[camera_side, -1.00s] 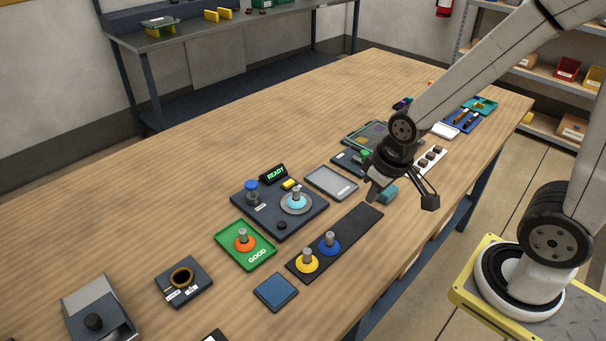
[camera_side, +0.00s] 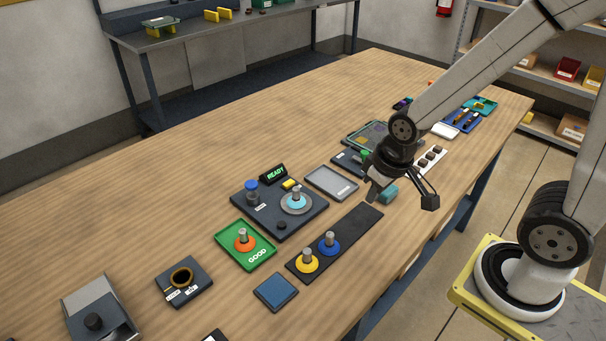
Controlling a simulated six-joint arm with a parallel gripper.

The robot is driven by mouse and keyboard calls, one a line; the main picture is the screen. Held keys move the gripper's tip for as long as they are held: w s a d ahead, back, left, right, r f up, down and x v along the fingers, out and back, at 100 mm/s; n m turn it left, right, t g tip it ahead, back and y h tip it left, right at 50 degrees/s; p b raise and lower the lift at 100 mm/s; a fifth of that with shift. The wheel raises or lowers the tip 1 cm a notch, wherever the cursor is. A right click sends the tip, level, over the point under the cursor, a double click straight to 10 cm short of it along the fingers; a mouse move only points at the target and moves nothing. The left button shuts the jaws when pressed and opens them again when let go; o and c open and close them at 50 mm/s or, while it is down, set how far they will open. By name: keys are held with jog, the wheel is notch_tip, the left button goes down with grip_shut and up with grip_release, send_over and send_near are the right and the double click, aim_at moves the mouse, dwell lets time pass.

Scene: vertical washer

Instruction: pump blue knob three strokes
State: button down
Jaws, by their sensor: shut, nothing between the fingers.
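A small blue knob (camera_side: 251,184) tops a clear cylinder at the back left of a dark station plate (camera_side: 262,222). The same plate carries a lit green READY display (camera_side: 273,174) and a grey disc (camera_side: 297,203) with a turquoise centre and a metal post.
A black strip (camera_side: 361,219) bears a yellow and a blue disc (camera_side: 329,246), each with a metal post. A green GOOD tray (camera_side: 261,257) holds an orange disc with a post. A grey tray (camera_side: 331,183) lies between plate and gripper. The table's left back is clear.

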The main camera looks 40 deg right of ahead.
dwell(0.3)
notch_tip(320, 180, up, 3)
jog(key=m+t+y, duration=0.1)
jog(key=m+t, duration=0.6)
jog(key=m, duration=0.1)
send_over(253, 185)
jog(key=shift+r, duration=0.1)
jog(key=shift+f, duration=0.25)
jog(key=shift+f, duration=4.15)
